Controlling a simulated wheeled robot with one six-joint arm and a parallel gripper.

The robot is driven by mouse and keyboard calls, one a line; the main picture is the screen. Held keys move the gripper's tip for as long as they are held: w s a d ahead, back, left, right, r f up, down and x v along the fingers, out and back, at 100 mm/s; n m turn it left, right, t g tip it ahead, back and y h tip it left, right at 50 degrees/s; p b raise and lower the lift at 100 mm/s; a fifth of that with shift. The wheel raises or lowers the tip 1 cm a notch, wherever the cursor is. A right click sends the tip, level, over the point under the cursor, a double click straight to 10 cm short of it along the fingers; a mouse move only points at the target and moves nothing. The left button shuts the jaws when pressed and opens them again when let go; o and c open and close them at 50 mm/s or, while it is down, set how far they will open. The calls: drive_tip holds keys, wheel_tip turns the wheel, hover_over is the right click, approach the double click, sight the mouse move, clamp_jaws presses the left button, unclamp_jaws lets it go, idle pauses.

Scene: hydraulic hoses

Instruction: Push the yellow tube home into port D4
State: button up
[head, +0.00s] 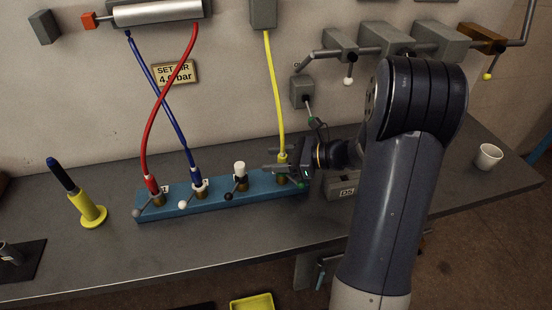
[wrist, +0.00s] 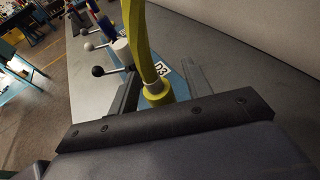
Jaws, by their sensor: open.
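The yellow tube (head: 272,85) hangs from a grey box on the wall down to the rightmost port, at the right end of the blue manifold (head: 222,197). It also shows in the wrist view (wrist: 144,45), ending in a yellow collar (wrist: 157,91). My gripper (head: 271,160) is open at that end, with one finger on each side of the tube and collar in the wrist view (wrist: 158,85). The collar's lower end and the rightmost port's label are hidden, so I cannot tell how deep the tube sits.
A white plug (head: 239,169) with a black-knobbed lever stands in the neighbouring port, by a D3 label (wrist: 161,69). Blue (head: 160,95) and red (head: 151,115) hoses cross into the left ports. A yellow-based stand (head: 91,212) is left, a white cup (head: 488,157) far right.

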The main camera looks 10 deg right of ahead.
drive_tip(key=v, duration=1.1)
drive_tip(key=shift+b, duration=0.35)
drive_tip(key=shift+a, duration=0.15)
drive_tip(key=x, duration=1)
drive_tip(key=shift+w+a+f+p, duration=0.15)
drive_tip(key=shift+a+p, duration=0.15)
drive_tip(key=shift+p, duration=0.1)
drive_tip(key=shift+r+p, duration=0.3)
drive_tip(key=shift+r, duration=0.15)
drive_tip(key=shift+f, duration=0.15)
